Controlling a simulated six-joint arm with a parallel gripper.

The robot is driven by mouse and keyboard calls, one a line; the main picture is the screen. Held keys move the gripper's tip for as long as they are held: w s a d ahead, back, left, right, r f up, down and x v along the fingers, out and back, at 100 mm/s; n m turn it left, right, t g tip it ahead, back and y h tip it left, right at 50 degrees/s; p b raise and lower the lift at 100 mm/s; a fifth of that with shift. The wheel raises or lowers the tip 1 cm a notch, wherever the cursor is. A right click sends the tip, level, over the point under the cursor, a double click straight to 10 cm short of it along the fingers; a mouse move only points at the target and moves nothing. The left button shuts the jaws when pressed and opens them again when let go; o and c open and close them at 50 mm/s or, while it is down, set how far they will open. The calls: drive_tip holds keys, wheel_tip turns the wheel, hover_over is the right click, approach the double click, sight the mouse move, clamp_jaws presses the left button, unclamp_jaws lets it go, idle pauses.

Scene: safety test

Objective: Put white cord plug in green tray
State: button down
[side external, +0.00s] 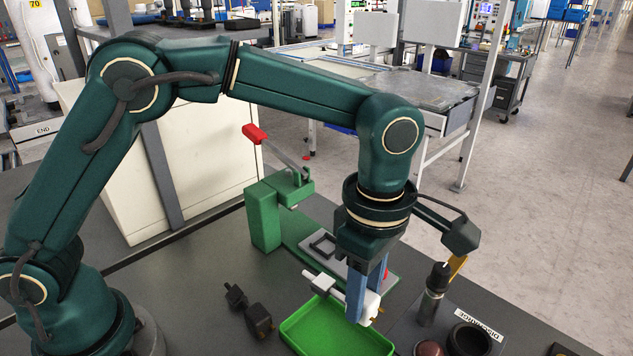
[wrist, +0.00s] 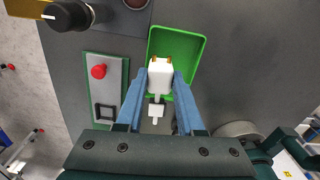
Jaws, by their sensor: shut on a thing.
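The white cord plug (side external: 371,305) is between the blue fingers of my gripper (side external: 357,295), which is shut on it. In the wrist view the plug (wrist: 160,76) has brass prongs pointing away from me, and a smaller white piece (wrist: 156,110) lies behind it between the fingers (wrist: 160,85). The green tray (side external: 312,337) is below my gripper in the side view. In the wrist view the plug overlaps the near left part of the tray (wrist: 188,45). The tray looks empty where it shows. The exact gap between plug and tray floor is unclear.
A black plug (side external: 258,320) lies left of the tray. Behind it stands a green fixture (side external: 265,222) with a red-handled lever (side external: 255,134). A grey plate with a black square frame (side external: 322,244) adjoins it. A dark cylinder (side external: 433,293) and black round cup (side external: 468,340) stand right.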

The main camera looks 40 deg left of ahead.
sight(365, 313)
drive_tip(key=shift+s+d+r+m, duration=0.15)
drive_tip(key=shift+s+d+m, duration=0.1)
drive_tip(key=shift+s+d, duration=0.3)
drive_tip(key=shift+s+d+r+m, duration=0.15)
drive_tip(key=shift+s+d+m, duration=0.1)
drive_tip(key=shift+s+d, duration=0.3)
drive_tip(key=shift+a+f, duration=0.15)
drive_tip(key=shift+f, duration=2.5)
drive_tip(key=shift+f, duration=0.95)
drive_tip(key=shift+c, duration=2.2)
unclamp_jaws()
drive_tip(key=shift+r, duration=0.1)
drive_tip(key=shift+r, duration=3.45)
